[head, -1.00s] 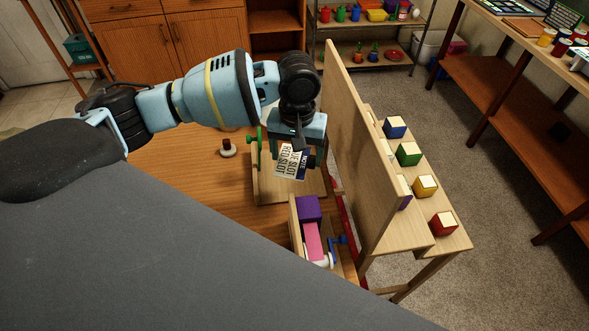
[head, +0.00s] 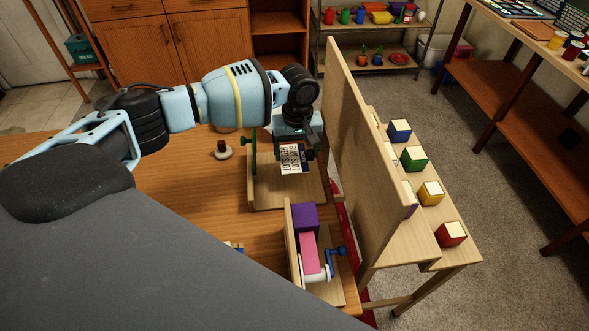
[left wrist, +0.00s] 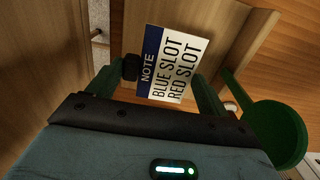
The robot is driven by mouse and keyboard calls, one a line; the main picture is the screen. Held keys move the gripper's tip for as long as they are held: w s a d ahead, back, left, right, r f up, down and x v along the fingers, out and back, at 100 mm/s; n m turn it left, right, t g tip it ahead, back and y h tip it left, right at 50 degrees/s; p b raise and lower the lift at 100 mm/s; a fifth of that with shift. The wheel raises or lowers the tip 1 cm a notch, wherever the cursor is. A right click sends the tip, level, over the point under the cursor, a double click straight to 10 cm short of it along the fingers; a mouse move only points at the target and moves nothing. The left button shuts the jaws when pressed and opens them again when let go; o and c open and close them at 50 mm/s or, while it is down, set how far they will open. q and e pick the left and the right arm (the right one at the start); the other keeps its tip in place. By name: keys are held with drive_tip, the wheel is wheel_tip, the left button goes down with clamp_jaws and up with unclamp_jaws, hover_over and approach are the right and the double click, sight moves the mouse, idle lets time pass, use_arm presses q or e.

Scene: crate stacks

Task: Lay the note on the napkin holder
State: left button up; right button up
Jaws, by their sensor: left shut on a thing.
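The note (head: 291,160) is a white card with a blue band, printed "BLUE SLOT, RED SLOT". My left gripper (head: 297,143) is shut on it, over a wooden stand (head: 265,194) with a green handled part (head: 247,142). In the left wrist view the note (left wrist: 178,65) shows face-on between the green fingers (left wrist: 167,88). A gap between note and stand is hard to judge. I cannot tell for sure which thing is the napkin holder. My right gripper is not in view.
A tall wooden panel (head: 362,160) stands close right of my left gripper. Behind it a bench carries coloured blocks (head: 414,158). A second wooden stand (head: 291,250) in front holds a purple block (head: 305,218), a pink strip and a blue crank (head: 332,258). A small knobbed piece (head: 222,150) stands on the table.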

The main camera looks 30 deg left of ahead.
sight(297, 167)
use_arm(q)
drive_tip(key=shift+f+b, duration=0.4)
drive_tip(key=shift+f, duration=2.95)
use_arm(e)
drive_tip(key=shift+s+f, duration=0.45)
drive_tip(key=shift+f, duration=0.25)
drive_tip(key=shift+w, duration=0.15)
use_arm(q)
drive_tip(key=o, duration=1)
drive_tip(key=shift+f, duration=0.1)
wheel_tip(297, 167, up, 11)
drive_tip(key=shift+r+p, duration=0.15)
drive_tip(key=shift+p, duration=0.65)
drive_tip(key=shift+r, duration=0.55)
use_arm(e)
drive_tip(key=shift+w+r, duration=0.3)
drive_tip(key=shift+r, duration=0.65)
